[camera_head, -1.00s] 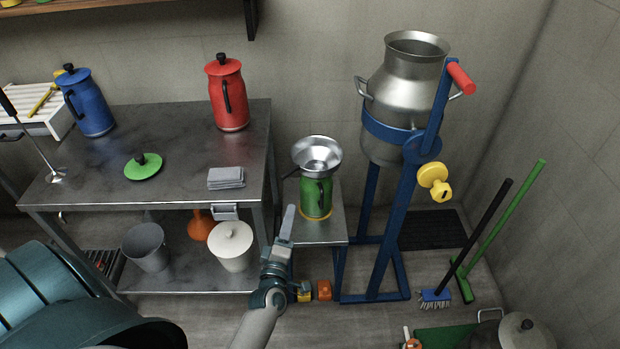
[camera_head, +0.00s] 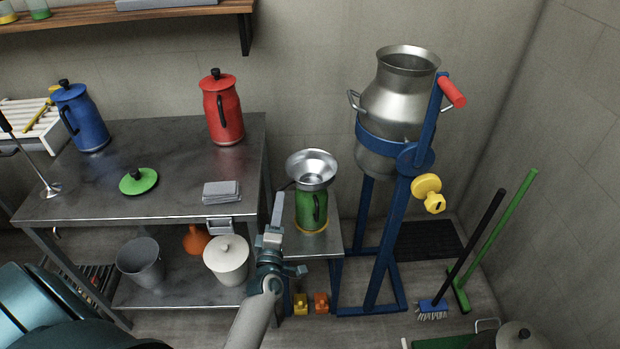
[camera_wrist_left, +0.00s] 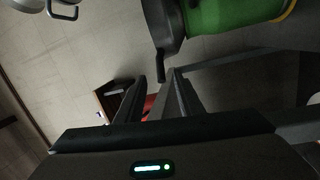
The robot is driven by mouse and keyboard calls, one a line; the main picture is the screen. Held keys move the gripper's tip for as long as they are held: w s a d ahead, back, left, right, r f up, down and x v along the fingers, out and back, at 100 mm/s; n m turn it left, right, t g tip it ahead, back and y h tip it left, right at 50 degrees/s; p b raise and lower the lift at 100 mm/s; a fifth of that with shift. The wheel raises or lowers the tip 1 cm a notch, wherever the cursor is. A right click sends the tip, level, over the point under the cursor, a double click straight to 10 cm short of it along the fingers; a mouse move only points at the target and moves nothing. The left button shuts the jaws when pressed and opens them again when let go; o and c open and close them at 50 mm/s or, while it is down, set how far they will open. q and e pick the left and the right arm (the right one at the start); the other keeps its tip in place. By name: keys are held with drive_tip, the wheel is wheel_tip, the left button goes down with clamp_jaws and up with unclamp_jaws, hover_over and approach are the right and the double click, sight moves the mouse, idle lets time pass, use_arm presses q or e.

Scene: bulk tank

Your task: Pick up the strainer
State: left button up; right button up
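The strainer (camera_head: 311,167), a silver funnel-shaped bowl with a short dark handle at its left, sits on top of a green jug (camera_head: 312,208) on a small metal stand. In the left wrist view, the strainer (camera_wrist_left: 163,25) shows as a grey rim with its handle pointing toward my fingers, beside the green jug (camera_wrist_left: 232,14). My left gripper (camera_head: 277,202) is left of the jug and lower in the picture than the strainer, apart from both. Its fingers (camera_wrist_left: 158,85) are parted with nothing held between them. My right gripper is out of view.
A metal table (camera_head: 170,205) with blue (camera_head: 82,118) and red (camera_head: 222,108) jugs stands at left. A blue frame (camera_head: 388,240) carrying a big metal can (camera_head: 398,105) stands close right of the stand. A white lidded pot (camera_head: 226,262) is on the lower shelf.

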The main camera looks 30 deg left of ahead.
sight(283, 185)
use_arm(q)
drive_tip(key=x, duration=0.6)
drive_tip(key=shift+w+a+p, duration=0.1)
drive_tip(key=shift+w+p, duration=0.15)
drive_tip(key=shift+p, duration=0.1)
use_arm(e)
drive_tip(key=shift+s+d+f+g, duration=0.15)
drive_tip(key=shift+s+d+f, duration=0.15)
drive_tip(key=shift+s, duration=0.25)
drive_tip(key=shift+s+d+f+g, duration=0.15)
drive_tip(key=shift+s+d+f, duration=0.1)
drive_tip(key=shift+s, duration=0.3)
use_arm(q)
drive_tip(key=shift+w+a+r, duration=0.15)
drive_tip(key=shift+w+a, duration=0.05)
drive_tip(key=shift+w, duration=0.3)
drive_tip(key=p+x, duration=0.1)
drive_tip(key=x, duration=0.3)
drive_tip(key=shift+w+d, duration=0.1)
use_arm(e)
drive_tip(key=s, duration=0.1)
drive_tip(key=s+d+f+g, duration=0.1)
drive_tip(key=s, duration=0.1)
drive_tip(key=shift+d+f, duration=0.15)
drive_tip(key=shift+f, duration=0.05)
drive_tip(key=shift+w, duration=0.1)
use_arm(q)
drive_tip(key=shift+c, duration=0.7)
